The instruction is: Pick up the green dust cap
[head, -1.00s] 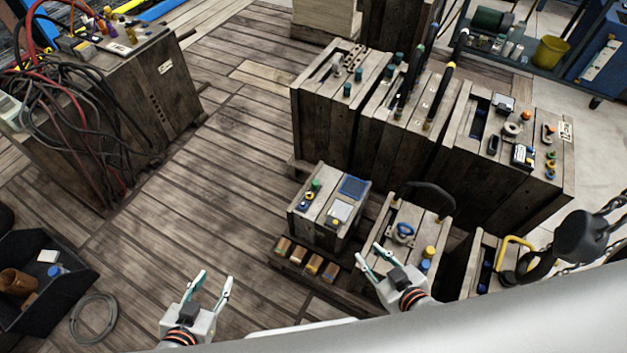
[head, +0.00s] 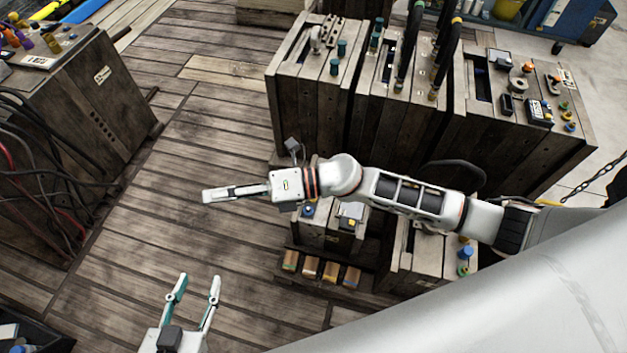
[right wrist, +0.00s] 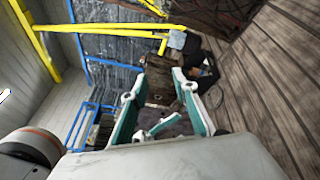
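The green cap on top of the small wooden mould (head: 328,238), seen there earlier, is now hidden behind my right arm in the head view. A small green cap (head: 563,106) also shows on the far right mould, and teal caps (head: 335,66) stand on the back left mould. I cannot tell which is the dust cap meant. My right gripper (head: 220,193) reaches left over the plank floor, seen edge-on. In the right wrist view its fingers (right wrist: 157,88) are apart with nothing held. My left gripper (head: 197,285) is open and empty, low over the floor.
Large wooden moulds (head: 310,110) stand in a row behind my right arm. Several small copper-coloured blocks (head: 310,267) sit before the small mould. A cable-draped cabinet (head: 85,110) stands at the left. The plank floor (head: 150,220) between is clear.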

